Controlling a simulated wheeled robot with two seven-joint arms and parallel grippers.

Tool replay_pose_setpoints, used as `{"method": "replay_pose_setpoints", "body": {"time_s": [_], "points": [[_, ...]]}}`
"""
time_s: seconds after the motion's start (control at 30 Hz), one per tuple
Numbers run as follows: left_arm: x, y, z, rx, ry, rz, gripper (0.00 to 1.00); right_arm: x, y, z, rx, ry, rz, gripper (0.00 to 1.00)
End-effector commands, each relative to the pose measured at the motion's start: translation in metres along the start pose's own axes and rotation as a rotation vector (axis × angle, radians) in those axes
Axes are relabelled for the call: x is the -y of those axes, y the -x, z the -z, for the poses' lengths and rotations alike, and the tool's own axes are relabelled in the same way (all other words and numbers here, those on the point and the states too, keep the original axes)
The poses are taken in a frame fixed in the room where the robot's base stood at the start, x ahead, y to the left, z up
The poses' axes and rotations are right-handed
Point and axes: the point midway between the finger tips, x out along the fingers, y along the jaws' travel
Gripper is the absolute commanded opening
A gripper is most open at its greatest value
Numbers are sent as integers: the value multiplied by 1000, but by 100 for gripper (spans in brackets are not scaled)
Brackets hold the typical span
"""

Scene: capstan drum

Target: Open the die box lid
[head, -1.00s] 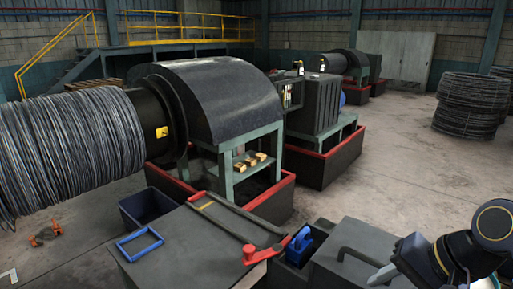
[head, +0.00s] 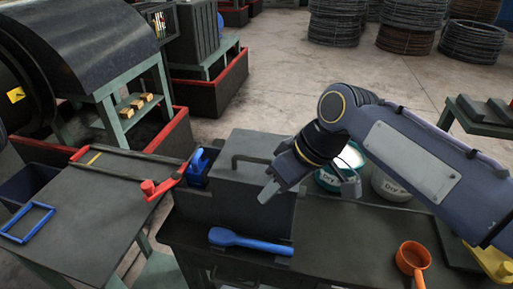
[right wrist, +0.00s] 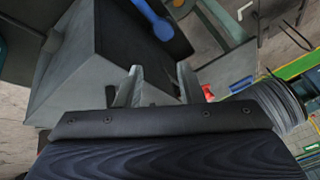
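The die box (head: 222,207) is a dark grey box on the bench in the head view. Its lid (head: 222,168) looks shut and carries a dark bar handle (head: 252,160). My right gripper (head: 309,191) is at the right side of the box, pointing down, apart from the handle. Its two fingers stand apart with nothing between them. In the right wrist view the open fingers (right wrist: 157,82) show in front of the grey box (right wrist: 85,75). My left gripper is not in view.
A blue-handled tool (head: 250,241) lies in front of the box. Two tubs (head: 390,185) stand behind my right arm. An orange cup (head: 412,257) sits at the right.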

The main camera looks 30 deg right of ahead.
Motion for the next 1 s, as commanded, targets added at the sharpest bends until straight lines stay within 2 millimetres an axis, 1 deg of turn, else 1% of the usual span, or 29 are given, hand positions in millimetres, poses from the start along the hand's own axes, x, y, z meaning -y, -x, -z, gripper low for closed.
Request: {"method": "replay_pose_setpoints", "body": {"time_s": [0.03,0.1,0.2,0.3,0.4,0.47,0.57,0.63,0.9,1.0], "points": [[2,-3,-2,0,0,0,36,-10,11,21,27,64,13,34],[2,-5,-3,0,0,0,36,-19,27,43,61,160,37,34],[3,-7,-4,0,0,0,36,-32,45,68,96,280,77,34],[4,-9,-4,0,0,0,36,-42,57,86,117,376,115,34],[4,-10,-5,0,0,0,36,-49,65,95,128,437,140,34],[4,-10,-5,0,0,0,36,-51,67,98,130,457,148,34],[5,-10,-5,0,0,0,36,-51,64,98,134,471,155,34],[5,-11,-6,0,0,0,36,-50,56,96,135,471,156,34],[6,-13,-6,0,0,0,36,-45,14,89,134,469,154,34],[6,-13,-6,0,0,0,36,-44,3,87,133,468,153,34]]}}
